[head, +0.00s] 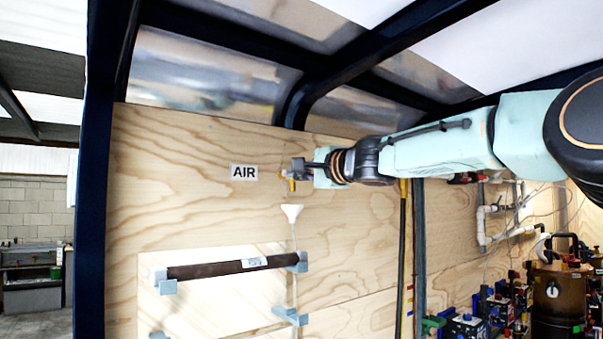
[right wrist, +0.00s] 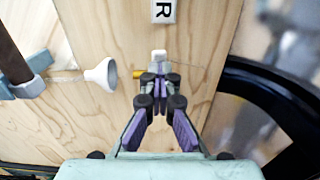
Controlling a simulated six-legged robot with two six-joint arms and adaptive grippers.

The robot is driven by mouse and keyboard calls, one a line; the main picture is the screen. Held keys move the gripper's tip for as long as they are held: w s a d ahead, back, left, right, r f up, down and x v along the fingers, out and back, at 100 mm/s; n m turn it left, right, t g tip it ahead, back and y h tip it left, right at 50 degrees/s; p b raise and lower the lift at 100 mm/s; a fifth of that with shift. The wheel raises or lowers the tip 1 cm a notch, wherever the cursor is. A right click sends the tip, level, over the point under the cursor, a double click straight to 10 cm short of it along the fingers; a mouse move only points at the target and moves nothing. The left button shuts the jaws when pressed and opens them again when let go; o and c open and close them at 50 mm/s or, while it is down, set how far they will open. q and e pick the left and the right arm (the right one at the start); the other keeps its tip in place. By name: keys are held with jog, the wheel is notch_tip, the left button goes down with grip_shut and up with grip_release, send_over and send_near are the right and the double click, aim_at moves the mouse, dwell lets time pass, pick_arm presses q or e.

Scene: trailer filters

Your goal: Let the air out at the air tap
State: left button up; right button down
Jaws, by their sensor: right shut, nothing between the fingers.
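The air tap (head: 291,184) is a small fitting with a brass-coloured part on the plywood wall, right of the AIR label (head: 244,173). In the right wrist view its brass part (right wrist: 138,74) shows just beyond my fingertips, beside a small pale piece. My right gripper (head: 306,167) reaches in from the right at the tap. In the right wrist view its fingers (right wrist: 160,92) are shut with nothing between them. The fingertips partly hide the tap, so I cannot tell whether they touch it or how its handle is turned. My left gripper is not in view.
A white funnel (head: 292,212) on a thin tube sits just below the tap. A dark filter tube (head: 220,268) lies in blue-grey holders lower left. A black hose (head: 403,250) hangs at the right. Dark frame bars cross above.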

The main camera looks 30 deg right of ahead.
jog(key=c, duration=2.1)
grip_release()
jog(key=shift+r, duration=0.15)
jog(key=shift+o, duration=0.9)
jog(key=shift+a, duration=0.1)
jog(key=o, duration=0.5)
jog(key=shift+c, duration=0.2)
jog(key=shift+o, duration=0.7)
jog(key=shift+w+f, duration=0.2)
jog(key=shift+w+a+f, duration=0.1)
jog(key=shift+w+a, duration=0.05)
jog(key=shift+w, duration=0.15)
jog(key=shift+s, duration=0.3)
jog(key=shift+w, duration=0.1)
